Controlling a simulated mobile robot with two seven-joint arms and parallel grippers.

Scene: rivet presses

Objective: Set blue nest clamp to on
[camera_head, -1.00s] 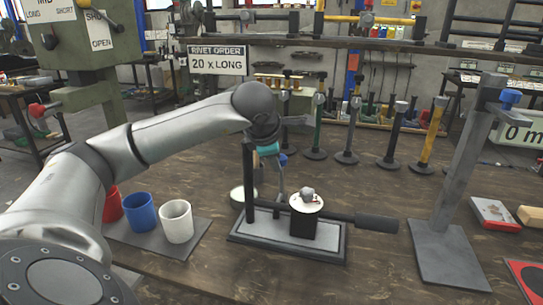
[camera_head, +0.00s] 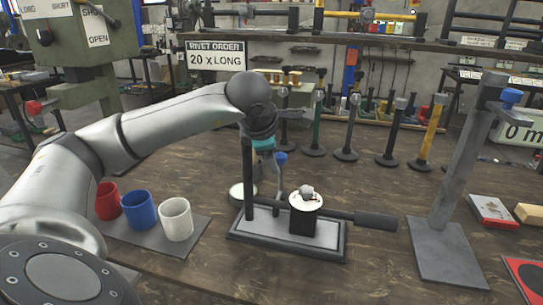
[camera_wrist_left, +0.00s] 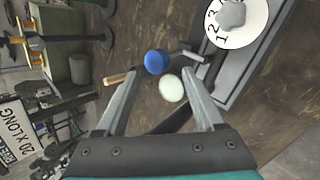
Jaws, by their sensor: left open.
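The blue knob (camera_head: 281,158) shows just right of my left wrist, behind the round dial of the small press fixture (camera_head: 250,247). In the left wrist view the blue knob (camera_wrist_left: 157,62) appears as a round ball in line with the gap between my fingertips. My left gripper (camera_wrist_left: 160,80) is open, with nothing held between its fingers. Whether a finger touches the knob I cannot tell. In the head view my wrist hides part of the gripper. The white numbered dial (camera_wrist_left: 238,18) is at the upper right of the wrist view. My right gripper is not in view.
Red, blue and white cups (camera_head: 176,219) stand on a mat at left. A black handle (camera_head: 375,221) sticks out right of the fixture. A tall grey stand (camera_head: 455,170) with another blue knob (camera_head: 511,95) is at right. Several upright posts stand behind.

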